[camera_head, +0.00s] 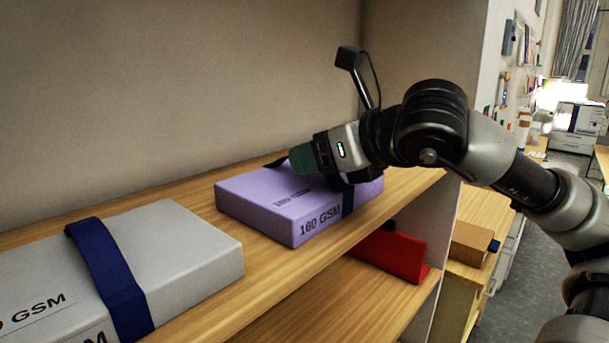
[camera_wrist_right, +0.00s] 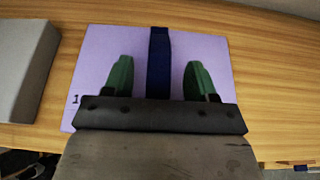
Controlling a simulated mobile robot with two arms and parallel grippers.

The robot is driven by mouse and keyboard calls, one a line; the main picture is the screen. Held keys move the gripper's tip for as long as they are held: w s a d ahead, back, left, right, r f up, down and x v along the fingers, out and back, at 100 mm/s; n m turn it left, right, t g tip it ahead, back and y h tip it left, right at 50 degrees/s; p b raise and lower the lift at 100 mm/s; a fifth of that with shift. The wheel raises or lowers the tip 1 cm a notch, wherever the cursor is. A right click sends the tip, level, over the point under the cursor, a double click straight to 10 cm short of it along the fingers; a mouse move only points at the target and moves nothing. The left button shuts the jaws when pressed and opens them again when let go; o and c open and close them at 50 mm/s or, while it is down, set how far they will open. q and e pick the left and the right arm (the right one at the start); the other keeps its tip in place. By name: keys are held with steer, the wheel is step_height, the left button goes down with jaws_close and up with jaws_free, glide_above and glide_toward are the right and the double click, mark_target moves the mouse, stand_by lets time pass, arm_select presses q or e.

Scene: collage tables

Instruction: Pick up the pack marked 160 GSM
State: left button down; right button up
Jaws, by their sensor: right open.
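The purple pack marked 160 GSM (camera_head: 265,213) lies flat on the wooden shelf, with a dark blue strap across it. My right gripper (camera_head: 300,160) is over the pack's top, near its strap. In the right wrist view, the purple pack (camera_wrist_right: 100,60) lies below the open green fingers of my right gripper (camera_wrist_right: 160,75). The blue strap (camera_wrist_right: 159,60) runs between the two fingers, with a gap on each side. I cannot tell whether the fingertips touch the pack. My left gripper is not in view.
A grey pack (camera_head: 185,250) with a blue strap lies on the same shelf (camera_head: 270,275) at the left; its label ends in "0 GSM". A red item (camera_head: 400,255) is on the lower shelf. An upright side panel (camera_head: 470,80) stands behind my right arm.

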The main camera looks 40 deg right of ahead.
steer(key=shift+p+x, duration=0.55)
steer(key=shift+x, duration=0.6)
steer(key=shift+w+f, duration=0.1)
steer(key=shift+w, duration=0.25)
steer(key=shift+s+a, duration=0.1)
steer(key=shift+c, duration=0.6)
jaws_close()
